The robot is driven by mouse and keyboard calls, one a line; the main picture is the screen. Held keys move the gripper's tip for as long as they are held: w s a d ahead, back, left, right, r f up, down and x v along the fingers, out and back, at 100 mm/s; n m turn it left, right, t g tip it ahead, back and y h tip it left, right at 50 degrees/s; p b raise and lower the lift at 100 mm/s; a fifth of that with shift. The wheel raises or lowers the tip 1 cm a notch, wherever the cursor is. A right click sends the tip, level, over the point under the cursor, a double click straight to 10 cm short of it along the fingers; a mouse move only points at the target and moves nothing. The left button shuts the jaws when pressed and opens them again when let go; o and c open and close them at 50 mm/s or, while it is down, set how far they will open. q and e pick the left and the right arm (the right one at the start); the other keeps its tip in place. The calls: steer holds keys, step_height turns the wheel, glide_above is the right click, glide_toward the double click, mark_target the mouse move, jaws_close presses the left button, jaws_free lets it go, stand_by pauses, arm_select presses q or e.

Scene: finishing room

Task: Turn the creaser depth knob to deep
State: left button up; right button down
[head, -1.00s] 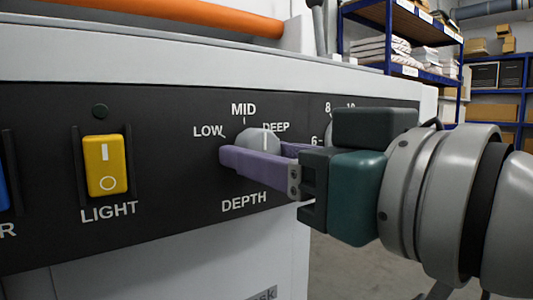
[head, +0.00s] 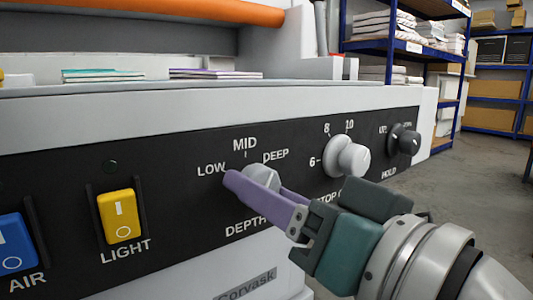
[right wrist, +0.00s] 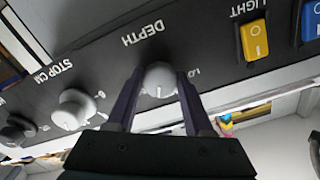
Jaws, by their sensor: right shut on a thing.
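The depth knob (head: 262,177) is a round light-grey knob on the black panel, with LOW, MID and DEEP printed around its top. My right gripper (head: 250,190) is shut on it, its purple fingers on either side; the far finger is largely hidden in the head view. The right wrist view shows the knob (right wrist: 160,78) between both fingers, upside down. Its white mark there points down the picture, roughly toward the MID side; the exact setting is unclear. My left gripper is not in view.
The stop knob (head: 347,158) and the dark hold knob (head: 404,140) sit to the right on the panel. The yellow light switch (head: 120,216) and blue air switch (head: 17,243) are to the left. Blue shelving (head: 450,85) stands behind at the right.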

steer(key=shift+m+p, duration=1.85)
steer(key=shift+m, duration=1.15)
steer(key=shift+c, duration=1.6)
jaws_free()
steer(key=shift+s, duration=0.1)
steer(key=p+v, duration=0.1)
steer(key=v, duration=0.8)
steer(key=shift+s+d+p, duration=0.25)
steer(key=shift+s+p, duration=0.05)
